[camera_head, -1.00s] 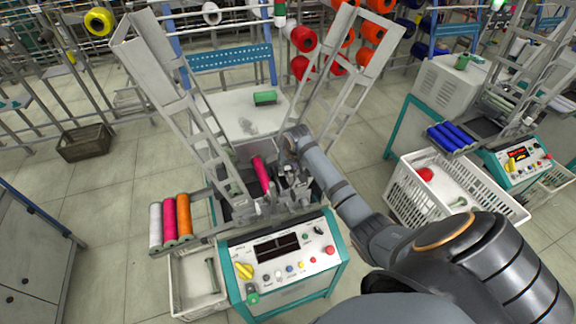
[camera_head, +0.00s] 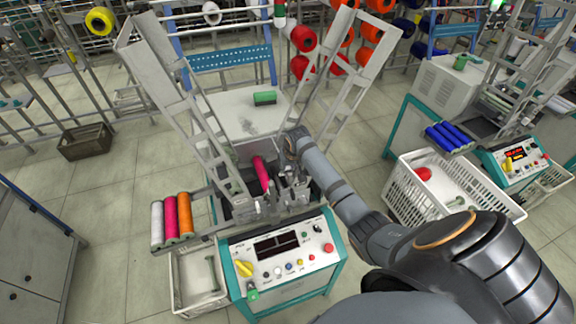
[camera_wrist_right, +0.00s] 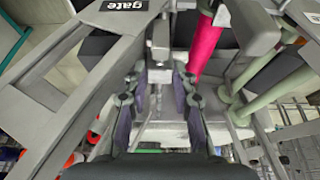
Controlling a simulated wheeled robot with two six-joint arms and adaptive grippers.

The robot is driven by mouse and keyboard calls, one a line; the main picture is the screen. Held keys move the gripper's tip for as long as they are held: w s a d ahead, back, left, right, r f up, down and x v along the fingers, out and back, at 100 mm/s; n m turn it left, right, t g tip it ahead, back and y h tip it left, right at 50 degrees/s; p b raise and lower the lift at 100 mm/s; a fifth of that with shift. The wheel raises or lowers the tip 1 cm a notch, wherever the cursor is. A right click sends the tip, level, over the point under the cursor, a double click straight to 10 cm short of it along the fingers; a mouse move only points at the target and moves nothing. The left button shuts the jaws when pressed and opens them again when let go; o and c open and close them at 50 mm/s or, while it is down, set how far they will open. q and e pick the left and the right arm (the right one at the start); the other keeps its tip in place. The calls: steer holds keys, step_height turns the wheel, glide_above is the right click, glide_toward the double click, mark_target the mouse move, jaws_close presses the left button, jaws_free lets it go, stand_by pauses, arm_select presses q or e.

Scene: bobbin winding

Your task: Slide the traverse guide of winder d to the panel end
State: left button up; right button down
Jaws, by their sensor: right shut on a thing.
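The winder in the middle carries a pink bobbin (camera_head: 261,173), which also shows in the wrist view (camera_wrist_right: 207,46). Its control panel (camera_head: 285,258) faces me at the front. My right gripper (camera_head: 286,186) reaches into the winder from the right, just right of the pink bobbin. In the wrist view my right gripper (camera_wrist_right: 160,88) has its two dark fingers either side of a small grey metal piece, the traverse guide (camera_wrist_right: 160,46), and is shut on it. The fingers and my arm hide part of the guide and its rail. No letter d is readable. My left gripper is not in view.
Tall grey frames (camera_head: 190,100) rise on both sides of my gripper. A second white crate (camera_head: 420,205) and another winder are at the right.

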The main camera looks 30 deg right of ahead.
steer(key=shift+s+r, duration=0.1)
steer(key=shift+s, duration=0.05)
steer(key=c, duration=1.4)
jaws_free()
steer(key=shift+o, duration=0.2)
steer(key=shift+w, duration=0.25)
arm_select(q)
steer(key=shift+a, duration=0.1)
arm_select(e)
steer(key=v, duration=1.1)
steer(key=shift+s+r, duration=0.3)
steer(key=shift+s, duration=0.05)
